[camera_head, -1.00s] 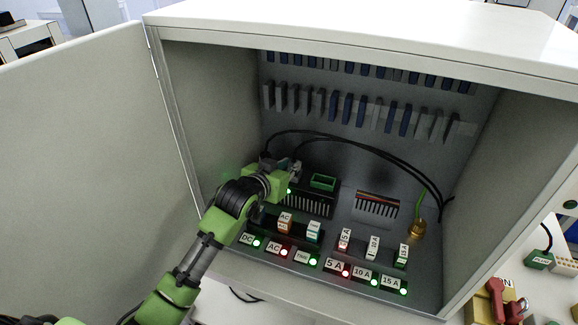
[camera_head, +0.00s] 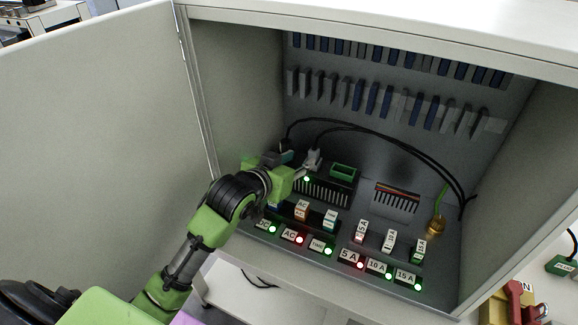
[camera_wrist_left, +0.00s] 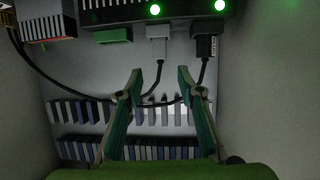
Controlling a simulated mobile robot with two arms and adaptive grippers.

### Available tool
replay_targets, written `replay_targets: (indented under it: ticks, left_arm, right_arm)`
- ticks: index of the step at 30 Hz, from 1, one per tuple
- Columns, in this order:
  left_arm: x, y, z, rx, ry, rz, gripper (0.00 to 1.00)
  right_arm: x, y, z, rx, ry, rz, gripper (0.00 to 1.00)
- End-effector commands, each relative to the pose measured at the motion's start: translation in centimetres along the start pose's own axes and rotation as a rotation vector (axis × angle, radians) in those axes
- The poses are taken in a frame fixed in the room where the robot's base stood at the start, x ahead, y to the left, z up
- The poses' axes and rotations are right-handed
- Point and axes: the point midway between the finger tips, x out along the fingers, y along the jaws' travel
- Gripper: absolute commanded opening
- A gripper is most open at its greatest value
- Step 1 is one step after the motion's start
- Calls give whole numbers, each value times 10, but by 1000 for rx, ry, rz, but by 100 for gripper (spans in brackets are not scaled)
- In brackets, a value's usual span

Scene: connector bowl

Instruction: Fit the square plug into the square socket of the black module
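The black module (camera_head: 325,190) lies on the cabinet floor; in the left wrist view (camera_wrist_left: 135,12) it runs along the top edge. A grey plug (camera_wrist_left: 157,46) with a dark cable sits against the module's edge and appears seated. It also shows in the head view (camera_head: 313,159). A black plug (camera_wrist_left: 206,47) sits beside it, also against the module. I cannot tell which plug is the square one, and the sockets behind them are hidden. My left gripper (camera_head: 292,166) is open and empty, its fingertips (camera_wrist_left: 159,76) apart and short of the grey plug. My right gripper is not in view.
A green terminal block (camera_head: 343,172) sits on the module. Labelled switches with lit lamps (camera_head: 300,210) stand in front. A second slotted unit (camera_head: 396,197) and a brass fitting (camera_head: 436,226) are to the right. Black cables (camera_head: 390,145) arch behind. The cabinet's left wall (camera_head: 235,95) is close.

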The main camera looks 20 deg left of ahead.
Motion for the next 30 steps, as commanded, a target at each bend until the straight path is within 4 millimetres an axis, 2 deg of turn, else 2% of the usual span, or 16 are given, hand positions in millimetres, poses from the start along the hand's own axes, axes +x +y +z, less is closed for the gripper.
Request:
replay_targets:
  ticks: [4,10,26,29,30]
  left_arm:
    - [-24,0,1,3,1,0,34]
    - [-42,0,0,1,0,0,34]
    - [-45,0,0,1,0,0,34]
    - [-46,2,8,2,-18,-1,34]
    - [-48,3,18,4,-40,-2,34]
  right_arm:
    - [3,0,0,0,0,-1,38]
    - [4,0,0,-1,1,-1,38]
    - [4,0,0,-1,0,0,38]
    - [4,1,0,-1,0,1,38]
    - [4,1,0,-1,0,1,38]
